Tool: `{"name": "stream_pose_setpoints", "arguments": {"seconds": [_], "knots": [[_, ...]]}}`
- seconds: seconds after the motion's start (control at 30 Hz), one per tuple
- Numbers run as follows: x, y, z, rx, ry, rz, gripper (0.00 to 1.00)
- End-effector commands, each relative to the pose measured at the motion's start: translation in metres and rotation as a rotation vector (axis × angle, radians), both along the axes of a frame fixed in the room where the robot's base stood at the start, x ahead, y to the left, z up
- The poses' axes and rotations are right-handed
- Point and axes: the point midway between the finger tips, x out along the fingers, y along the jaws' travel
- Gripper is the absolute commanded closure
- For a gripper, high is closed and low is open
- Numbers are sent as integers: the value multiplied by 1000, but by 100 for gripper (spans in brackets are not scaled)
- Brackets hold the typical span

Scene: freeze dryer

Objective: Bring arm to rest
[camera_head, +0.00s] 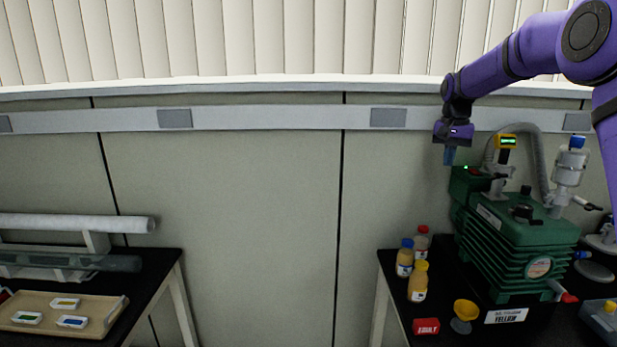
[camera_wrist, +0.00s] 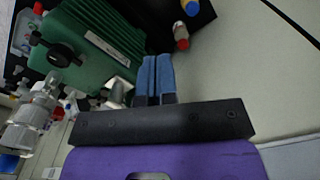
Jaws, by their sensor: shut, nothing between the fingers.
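My purple arm reaches in from the right in the head view and ends in my gripper (camera_head: 449,156), which points down beside the wall, above the back left corner of the green pump (camera_head: 513,240). In the wrist view my gripper's blue fingers (camera_wrist: 155,78) lie close together with nothing between them. The pump (camera_wrist: 88,40) fills the upper left of the wrist view. I cannot tell the exact gap between the fingertips and the pump.
A left table holds a tan tray (camera_head: 100,325) and tubes (camera_head: 75,223). Open floor space lies between the tables.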

Motion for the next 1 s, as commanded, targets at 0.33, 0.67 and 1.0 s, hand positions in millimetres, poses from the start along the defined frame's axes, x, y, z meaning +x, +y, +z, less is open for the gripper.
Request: {"name": "stream_pose_setpoints", "arguments": {"seconds": [0.33, 0.67, 1.0], "knots": [[-34, 13, 30, -10, -38, 47, 100], [-108, 31, 74, -32, -111, 132, 100], [-223, 51, 103, -58, -211, 250, 100]]}}
